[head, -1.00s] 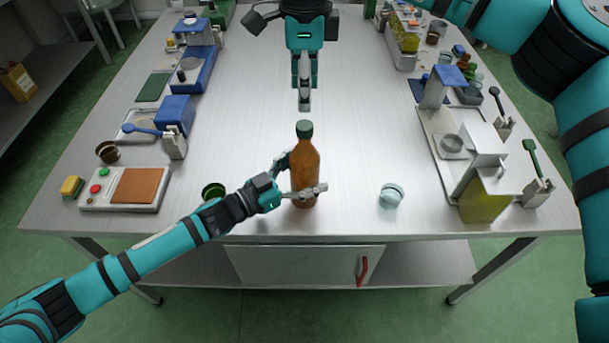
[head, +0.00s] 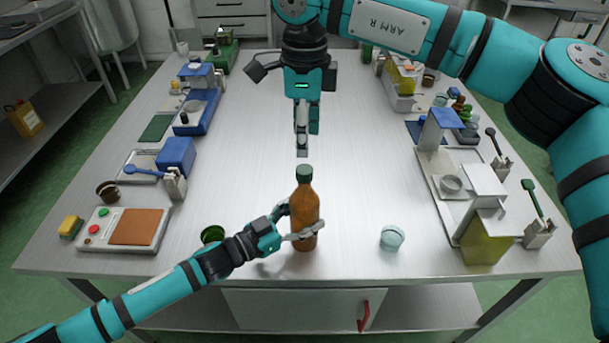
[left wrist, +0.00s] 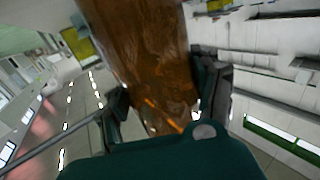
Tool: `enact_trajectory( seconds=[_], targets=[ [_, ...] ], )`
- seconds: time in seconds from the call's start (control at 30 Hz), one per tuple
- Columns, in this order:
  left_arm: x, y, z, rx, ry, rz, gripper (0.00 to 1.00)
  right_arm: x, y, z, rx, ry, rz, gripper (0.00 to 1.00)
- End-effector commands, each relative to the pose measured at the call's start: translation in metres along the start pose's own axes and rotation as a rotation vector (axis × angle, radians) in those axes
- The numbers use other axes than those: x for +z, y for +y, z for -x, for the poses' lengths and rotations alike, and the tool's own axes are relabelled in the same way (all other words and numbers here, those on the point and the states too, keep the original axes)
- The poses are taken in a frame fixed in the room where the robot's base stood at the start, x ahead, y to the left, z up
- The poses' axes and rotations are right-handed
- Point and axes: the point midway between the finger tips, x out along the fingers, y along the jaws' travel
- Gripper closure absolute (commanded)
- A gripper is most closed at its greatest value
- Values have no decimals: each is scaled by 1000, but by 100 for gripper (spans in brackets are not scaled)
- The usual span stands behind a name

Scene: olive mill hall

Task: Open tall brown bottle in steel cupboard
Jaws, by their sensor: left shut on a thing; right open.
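The tall brown bottle (head: 304,205) with a green cap (head: 304,173) is upright near the table's front edge, its cap on. My left gripper (head: 300,224) is shut around the bottle's lower body. In the left wrist view the brown bottle (left wrist: 140,50) fills the space between the dark fingers. I cannot tell whether its base touches the table. My right gripper (head: 304,148) points down, open and empty, with its fingertips just above or behind the cap in the picture. The steel cupboard (head: 290,308) below the tabletop has its door shut, with a red handle (head: 364,316).
A glass jar (head: 392,237) stands right of the bottle, and a small green-rimmed round container (head: 212,235) stands left. A scale with an orange plate (head: 133,227) is at front left. A stand with a yellow-green container (head: 487,242) is at right. The table's middle is clear.

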Motion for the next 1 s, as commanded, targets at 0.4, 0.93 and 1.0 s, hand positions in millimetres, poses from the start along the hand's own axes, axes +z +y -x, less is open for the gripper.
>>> enact_trajectory(
  seconds=[0.4, 0.93, 1.0],
  targets=[
    [0, 0, 0, 0, -1, 1, 100, 0, 0, 0, -1, 0, -835, 50],
    [1, 0, 0, 0, -1, 1, 100, 0, 0, 0, 0, 0, -1955, 50],
    [1, 0, 0, 0, -1, 1, 100, 0, 0, 0, 0, 0, -2058, 50]
  ],
)
